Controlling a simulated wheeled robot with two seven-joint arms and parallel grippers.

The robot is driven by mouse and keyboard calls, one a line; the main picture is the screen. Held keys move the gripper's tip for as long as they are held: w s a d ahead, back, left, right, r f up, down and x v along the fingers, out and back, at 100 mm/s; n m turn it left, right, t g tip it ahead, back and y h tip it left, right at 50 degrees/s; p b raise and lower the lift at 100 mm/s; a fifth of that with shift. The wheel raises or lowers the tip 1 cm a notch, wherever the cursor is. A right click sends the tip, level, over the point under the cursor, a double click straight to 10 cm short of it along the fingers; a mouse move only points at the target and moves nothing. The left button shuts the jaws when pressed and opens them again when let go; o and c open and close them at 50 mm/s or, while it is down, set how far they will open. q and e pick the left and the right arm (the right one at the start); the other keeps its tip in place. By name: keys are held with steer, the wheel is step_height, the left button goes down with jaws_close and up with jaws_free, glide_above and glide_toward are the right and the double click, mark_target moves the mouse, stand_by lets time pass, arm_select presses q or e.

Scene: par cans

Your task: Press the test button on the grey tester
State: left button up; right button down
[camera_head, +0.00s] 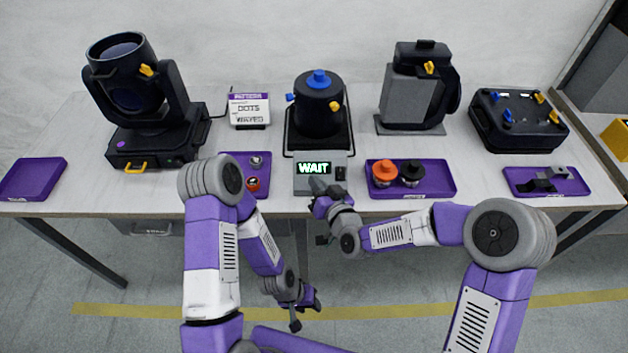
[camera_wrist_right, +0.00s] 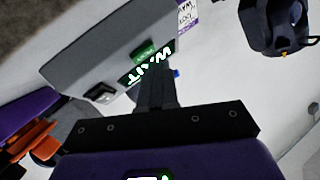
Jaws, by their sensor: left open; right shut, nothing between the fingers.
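The grey tester (camera_head: 305,187) stands at the middle of the table's front edge, its display (camera_head: 313,168) lit with WAIT. A dark switch (camera_head: 340,173) sits right of the display. In the right wrist view the tester (camera_wrist_right: 85,50) appears tilted, with the display (camera_wrist_right: 150,66), a green patch (camera_wrist_right: 143,50) beside it and the dark switch (camera_wrist_right: 101,93). My right gripper (camera_head: 317,186) is shut and empty at the tester's front panel; its fingers (camera_wrist_right: 153,88) partly hide the panel, and contact cannot be told. My left gripper (camera_head: 304,318) is open and empty, low before the table.
Purple trays flank the tester; the right one (camera_head: 440,188) holds an orange (camera_head: 384,172) and a black cap (camera_head: 412,173). A moving-head light (camera_head: 150,110) stands left. A sign (camera_head: 249,109) stands behind.

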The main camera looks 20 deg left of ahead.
steer(key=shift+s+r, duration=0.1)
steer(key=shift+r, duration=0.05)
steer(key=s+r+p, duration=0.1)
steer(key=r, duration=0.1)
steer(key=s+d+r, duration=0.1)
steer(key=s+r, duration=0.1)
steer(key=shift+p, duration=0.4)
stand_by(0.9)
